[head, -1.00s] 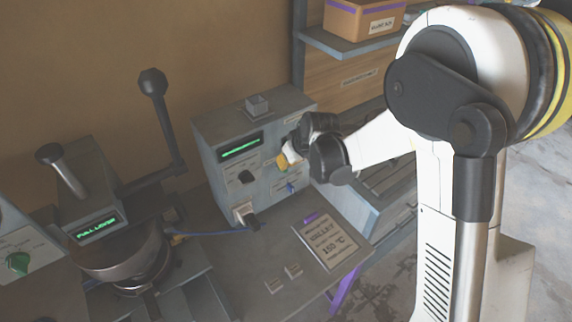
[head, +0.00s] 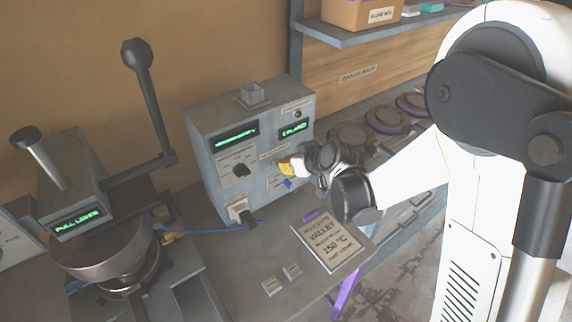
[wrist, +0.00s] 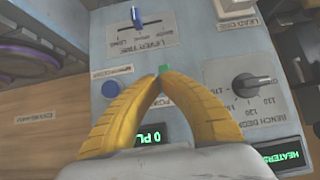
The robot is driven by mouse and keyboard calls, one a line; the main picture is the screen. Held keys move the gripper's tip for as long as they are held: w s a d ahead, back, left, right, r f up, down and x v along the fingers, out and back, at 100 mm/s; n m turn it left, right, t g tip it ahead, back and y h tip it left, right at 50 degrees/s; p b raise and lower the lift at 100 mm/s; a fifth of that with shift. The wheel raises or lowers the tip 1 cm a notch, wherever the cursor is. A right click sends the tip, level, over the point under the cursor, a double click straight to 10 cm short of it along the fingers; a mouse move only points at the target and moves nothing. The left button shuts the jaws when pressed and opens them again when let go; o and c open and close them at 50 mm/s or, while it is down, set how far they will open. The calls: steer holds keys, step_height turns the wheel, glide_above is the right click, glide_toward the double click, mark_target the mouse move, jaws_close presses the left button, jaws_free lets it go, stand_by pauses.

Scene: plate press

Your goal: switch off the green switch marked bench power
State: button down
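The green switch (wrist: 164,69) shows in the wrist view as a small green piece right at my fingertips, on the grey control box (head: 222,188). Part of a label reading "PO" shows between the fingers. My gripper (wrist: 161,74) has yellow fingers that meet at their tips, with no held object visible. It also shows in the head view (head: 285,166), at the front face of the box. There the gripper hides the switch. I cannot tell whether the tips touch the switch or which way it is set.
A black dial (wrist: 246,85) is on the other side. In the head view, a press with a long handle (head: 150,95) stands left and a sign (head: 330,243) lies in front.

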steer(key=shift+s+d+f+b, duration=0.15)
steer(key=shift+f+b, duration=0.3)
steer(key=shift+b, duration=0.5)
stand_by(0.7)
stand_by(0.8)
steer(key=shift+w+a+r, duration=0.35)
steer(key=shift+w+a, duration=0.15)
steer(key=shift+w, duration=0.1)
